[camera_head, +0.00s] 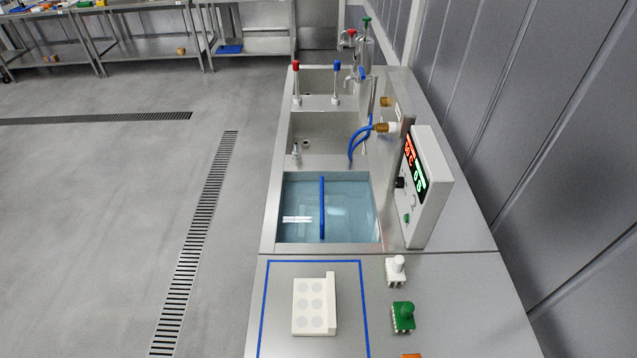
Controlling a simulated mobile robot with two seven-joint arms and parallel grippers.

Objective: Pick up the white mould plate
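The white mould plate (313,307) lies flat on the steel counter in the camera_head view, near the bottom centre. It has round grey recesses in two columns and a raised strip along its right side. It lies inside a blue rectangular outline (365,306) marked on the counter. Nothing covers the plate. Neither of my grippers shows in this view.
Right of the outline stand a white knobbed piece (396,270) and a green one (403,317); an orange thing (411,355) is cut off below. Beyond are a water-filled basin (350,212) and a control box with a lit display (428,190). Floor lies left.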

